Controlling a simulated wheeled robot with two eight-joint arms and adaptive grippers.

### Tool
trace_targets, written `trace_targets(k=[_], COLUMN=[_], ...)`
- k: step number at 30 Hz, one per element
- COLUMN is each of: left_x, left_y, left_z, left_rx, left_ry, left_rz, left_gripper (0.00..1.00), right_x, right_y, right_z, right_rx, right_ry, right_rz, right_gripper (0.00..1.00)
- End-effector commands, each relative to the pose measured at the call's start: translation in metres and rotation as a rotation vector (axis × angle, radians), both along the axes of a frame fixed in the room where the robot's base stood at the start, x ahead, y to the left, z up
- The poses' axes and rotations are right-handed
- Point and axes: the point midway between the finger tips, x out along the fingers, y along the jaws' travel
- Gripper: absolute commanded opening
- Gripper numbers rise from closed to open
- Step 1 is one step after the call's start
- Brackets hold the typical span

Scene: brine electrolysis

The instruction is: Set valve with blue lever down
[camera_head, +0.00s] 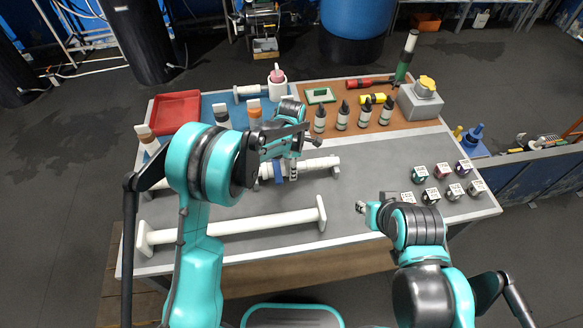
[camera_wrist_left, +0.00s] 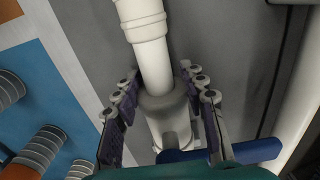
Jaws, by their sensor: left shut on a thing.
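The valve (camera_wrist_left: 162,105) is a white piece in the white pipe, seen from above in the left wrist view. Its blue lever (camera_wrist_left: 235,153) lies across the bottom of that view, partly hidden by my gripper. In the head view the blue part (camera_head: 279,171) shows beside the white pipe (camera_head: 318,166). My left gripper (camera_wrist_left: 160,100) has one finger on each side of the valve body and is shut on it. It also shows in the head view (camera_head: 292,170). My right gripper (camera_head: 362,207) is above the grey table, apart from the pipes; its fingers are too small to judge.
A second white pipe (camera_head: 235,226) lies nearer the front of the table. Several dark bottles (camera_head: 342,117) stand on the orange mat (camera_head: 392,129). A red tray (camera_head: 175,111) is at the back left. Several small labelled jars (camera_head: 443,170) stand at the right.

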Motion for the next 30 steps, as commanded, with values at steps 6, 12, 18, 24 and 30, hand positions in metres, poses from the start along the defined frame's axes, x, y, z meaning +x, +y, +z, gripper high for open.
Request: trace_targets(k=[6,12,18,24,30], left_x=[0.000,0.000,0.000,0.000,0.000], left_y=[0.000,0.000,0.000,0.000,0.000], left_z=[-0.003,-0.003,0.003,0.039,0.084], left_rx=[0.000,0.000,0.000,0.000,0.000], left_ry=[0.000,0.000,0.000,0.000,0.000], left_rz=[0.000,0.000,0.000,0.000,0.000], left_gripper=[0.60,0.62,0.62,0.62,0.62], right_x=[0.000,0.000,0.000,0.000,0.000], right_y=[0.000,0.000,0.000,0.000,0.000], right_z=[-0.003,-0.002,0.002,0.012,0.024], right_rx=[0.000,0.000,0.000,0.000,0.000], right_ry=[0.000,0.000,0.000,0.000,0.000], right_rz=[0.000,0.000,0.000,0.000,0.000], right_gripper=[0.32,0.32,0.32,0.32,0.32])
